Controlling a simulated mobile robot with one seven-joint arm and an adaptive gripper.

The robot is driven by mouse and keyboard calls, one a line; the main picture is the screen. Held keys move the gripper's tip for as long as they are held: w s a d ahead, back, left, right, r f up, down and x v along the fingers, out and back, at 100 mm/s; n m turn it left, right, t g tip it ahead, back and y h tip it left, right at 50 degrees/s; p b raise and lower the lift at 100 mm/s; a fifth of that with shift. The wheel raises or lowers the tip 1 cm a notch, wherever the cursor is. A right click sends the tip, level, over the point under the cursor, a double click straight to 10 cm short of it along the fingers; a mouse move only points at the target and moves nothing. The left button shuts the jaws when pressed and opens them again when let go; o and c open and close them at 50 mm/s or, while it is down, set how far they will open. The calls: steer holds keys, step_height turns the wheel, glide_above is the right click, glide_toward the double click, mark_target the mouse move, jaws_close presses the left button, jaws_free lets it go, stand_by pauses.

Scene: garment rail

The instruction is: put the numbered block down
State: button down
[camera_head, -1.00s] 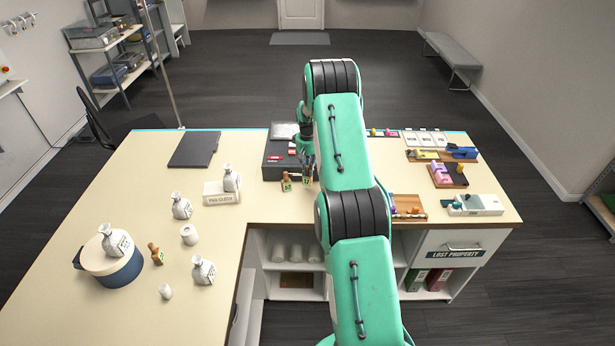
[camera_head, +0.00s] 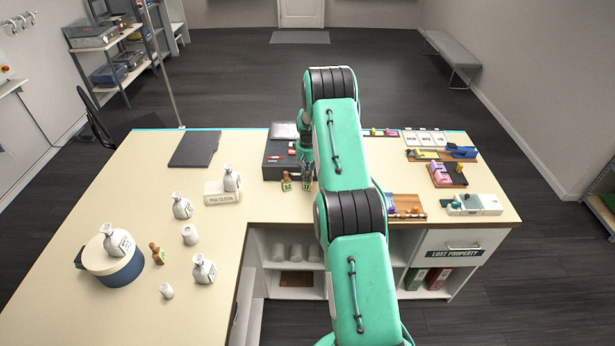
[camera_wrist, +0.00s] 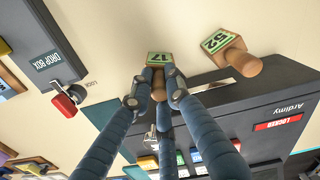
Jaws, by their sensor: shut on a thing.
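My gripper (camera_wrist: 159,82) is shut on the numbered block (camera_wrist: 160,58), a wooden piece with a green plate reading 17. The fingers close around its wooden part from either side. In the head view my gripper (camera_head: 306,180) is low over the counter, just in front of the dark box and partly behind my arm. A similar wooden block with a green 52 plate (camera_wrist: 215,42) is close to the right of the held one in the wrist view. It also shows in the head view (camera_head: 286,181). Whether the held block touches the counter is unclear.
A grey DROP BOX (camera_wrist: 55,58) with a red-handled part is at the wrist view's left. Bottles, a round container (camera_head: 112,262) and trays (camera_head: 447,174) stand elsewhere. The counter's left-middle (camera_head: 140,180) is fairly clear.

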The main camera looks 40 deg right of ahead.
steer(key=c, duration=1.7)
jaws_free()
steer(key=shift+f, duration=0.1)
steer(key=shift+o, duration=0.2)
steer(key=shift+r+b, duration=0.95)
steer(key=shift+r, duration=5.2)
